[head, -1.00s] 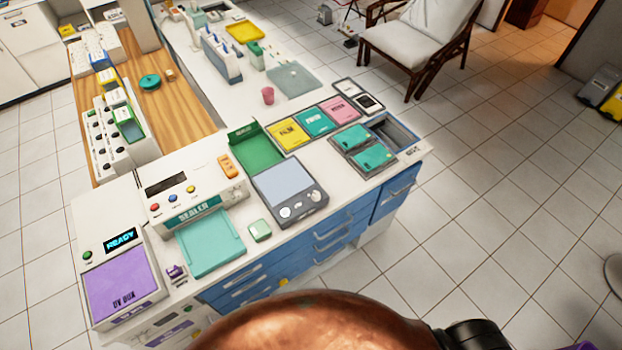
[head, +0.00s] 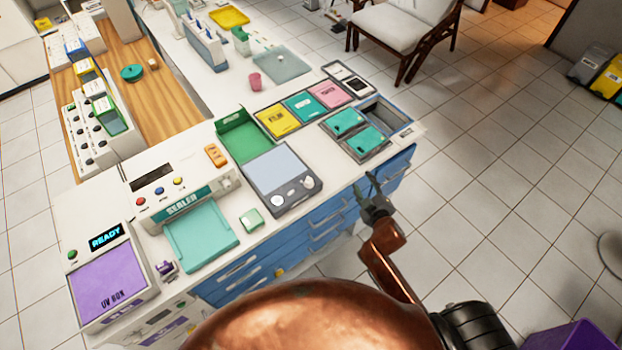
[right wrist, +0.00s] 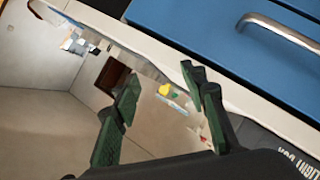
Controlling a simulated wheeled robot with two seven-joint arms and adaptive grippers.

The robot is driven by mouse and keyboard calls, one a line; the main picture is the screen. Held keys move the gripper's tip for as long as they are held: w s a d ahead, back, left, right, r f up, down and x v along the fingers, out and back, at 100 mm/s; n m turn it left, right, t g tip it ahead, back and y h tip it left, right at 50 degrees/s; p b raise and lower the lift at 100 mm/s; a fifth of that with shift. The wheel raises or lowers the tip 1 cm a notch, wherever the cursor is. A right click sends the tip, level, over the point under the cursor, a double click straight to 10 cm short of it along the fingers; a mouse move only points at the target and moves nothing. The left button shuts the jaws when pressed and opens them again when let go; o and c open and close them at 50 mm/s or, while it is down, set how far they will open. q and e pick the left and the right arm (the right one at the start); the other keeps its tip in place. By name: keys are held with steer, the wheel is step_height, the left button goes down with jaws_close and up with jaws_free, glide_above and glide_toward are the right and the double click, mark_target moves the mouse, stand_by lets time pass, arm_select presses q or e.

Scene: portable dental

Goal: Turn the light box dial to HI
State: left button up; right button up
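The light box (head: 276,167) is a dark grey case with a pale, lit-looking panel, lying on the counter near its front edge. Its front strip holds a white round knob (head: 278,201) and a grey round dial (head: 308,183); the dial's setting is too small to read. My right gripper (head: 367,184) is in front of the counter's blue drawers, right of the light box and apart from it. In the right wrist view its two green-black fingers (right wrist: 162,108) are spread with nothing between them. Part of the light box's lettered grey face (right wrist: 288,152) shows there at lower right. My left gripper is out of view.
The sealer (head: 180,185) and the UV box (head: 108,280) stand left of the light box. Blue drawers with protruding handles (head: 328,220) lie below the counter edge. Floor at right is open.

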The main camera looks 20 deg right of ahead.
steer(key=w+a+r+n+t+y, duration=0.3)
steer(key=a+r+n, duration=0.2)
steer(key=r, duration=0.4)
steer(key=w+a+r+n+t+y, duration=0.25)
steer(key=w+a+r+n, duration=0.2)
steer(key=r, duration=0.45)
steer(key=s+a+r+n+g+y, duration=0.2)
steer(key=a+r+n+g+y, duration=0.3)
steer(key=a+n, duration=0.5)
steer(key=s+a+r+n+g+y, duration=0.2)
steer(key=a+r+n+g+y, duration=0.15)
steer(key=a+n+y, duration=0.55)
steer(key=n+g+h, duration=0.9)
steer(key=n+h, duration=0.3)
steer(key=h, duration=0.1)
glide_toward(309, 180)
steer(key=f, duration=0.1)
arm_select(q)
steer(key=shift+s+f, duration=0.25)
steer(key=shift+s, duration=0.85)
arm_select(e)
steer(key=x, duration=0.7)
steer(key=shift+a+f, duration=0.3)
steer(key=shift+h, duration=0.25)
steer(key=shift+c, duration=0.3)
